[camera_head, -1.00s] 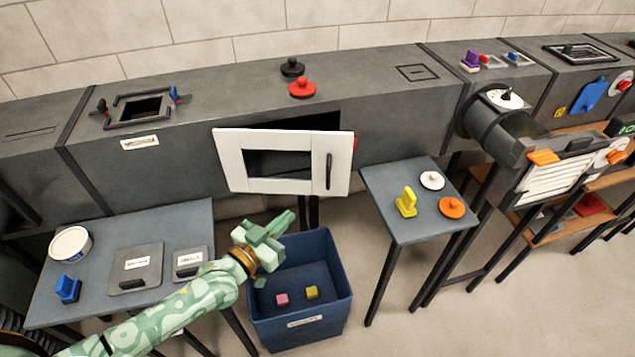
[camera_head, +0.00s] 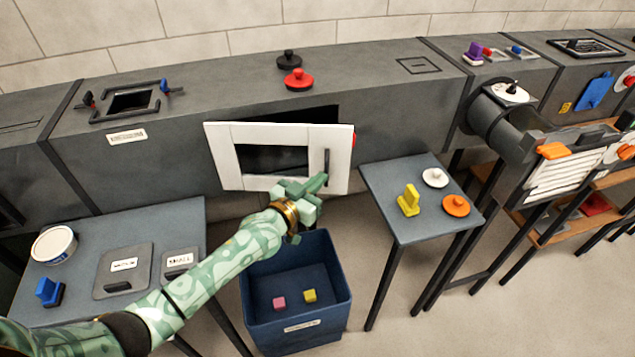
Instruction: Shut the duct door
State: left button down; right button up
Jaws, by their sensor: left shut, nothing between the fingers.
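The duct door (camera_head: 230,164) is a white frame with a dark window and a black upright handle (camera_head: 326,172) near its right side. It stands partly open, with a dark gap showing above its top right edge on the grey duct (camera_head: 390,110). My left gripper (camera_head: 318,186) is shut and empty in front of the door's lower right part, by the lower end of the handle. I cannot tell whether it touches the door. The right gripper is not in view.
A blue bin (camera_head: 298,338) with a pink and a yellow block stands below the door. A left table (camera_head: 100,228) holds a tub, plates and a blue brush. A right table (camera_head: 395,185) holds yellow, white and orange pieces. Red and black knobs (camera_head: 298,80) sit atop the duct.

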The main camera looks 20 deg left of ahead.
aim_at(318, 160)
pick_arm(q)
jog(key=w, duration=0.1)
jog(key=w+n+y, duration=0.1)
jog(key=w, duration=0.1)
jog(key=w+y+p, duration=0.1)
jog(key=shift+w+a+r+n+t, duration=0.2)
jog(key=shift+r+n+t, duration=0.1)
jog(key=shift+n+t, duration=0.1)
jog(key=w+y, duration=0.1)
jog(key=w+n+y, duration=0.1)
jog(key=w, duration=0.1)
jog(key=w+a+n+y, duration=0.1)
jog(key=shift+w+a+f+y+b, duration=0.1)
jog(key=shift+w+f+y+b, duration=0.2)
jog(key=shift+f+b, duration=0.1)
jog(key=shift+w+a+r+y, duration=0.1)
jog(key=shift+r+y, duration=0.05)
jog(key=shift+y, duration=0.15)
jog(key=shift+r, duration=0.25)
jog(key=shift+a, duration=0.1)
